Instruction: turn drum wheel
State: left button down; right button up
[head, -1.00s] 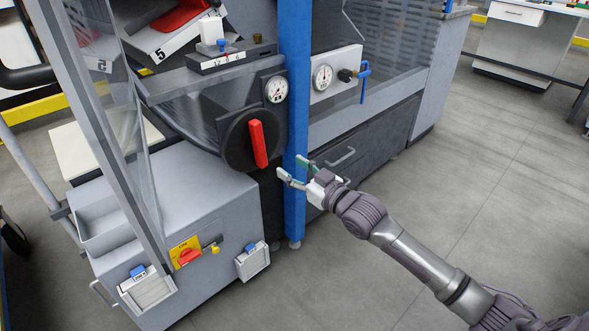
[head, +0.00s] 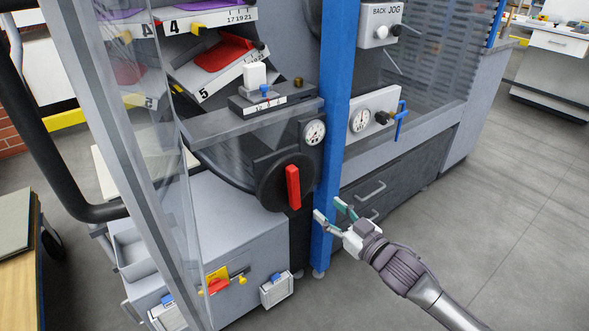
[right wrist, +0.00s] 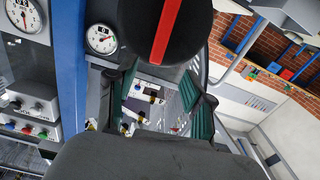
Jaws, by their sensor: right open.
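The drum wheel is a round black disc (head: 268,187) with a red bar handle (head: 293,187) across it, on the front of the grey machine. The red bar stands near upright, tilted slightly. My right gripper (head: 329,207) is open and empty, below and to the right of the wheel, in front of the blue post. In the right wrist view the black wheel (right wrist: 165,45) and its red bar (right wrist: 167,30) fill the top middle, beyond the two green-padded fingers (right wrist: 160,110). No contact with the bar shows. My left gripper is not in view.
A blue post (head: 334,130) stands right of the wheel. A gauge (head: 314,132) sits above right of the wheel, and a blue-handled valve (head: 400,120) is farther right. A clear guard panel (head: 165,190) stands at left. The floor at right (head: 500,240) is clear.

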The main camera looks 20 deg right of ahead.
aim_at(296, 183)
jog(key=b+x, duration=0.1)
jog(key=x, duration=1.1)
jog(key=shift+w+a+b, duration=0.1)
jog(key=shift+w+b, duration=0.15)
jog(key=shift+b, duration=0.05)
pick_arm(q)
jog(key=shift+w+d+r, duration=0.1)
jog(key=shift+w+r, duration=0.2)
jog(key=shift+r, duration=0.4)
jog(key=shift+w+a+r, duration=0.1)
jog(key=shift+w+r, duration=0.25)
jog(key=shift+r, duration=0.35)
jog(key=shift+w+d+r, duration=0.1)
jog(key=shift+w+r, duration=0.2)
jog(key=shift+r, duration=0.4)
pick_arm(e)
jog(key=shift+w+a, duration=0.2)
jog(key=shift+w, duration=0.3)
grip_shut()
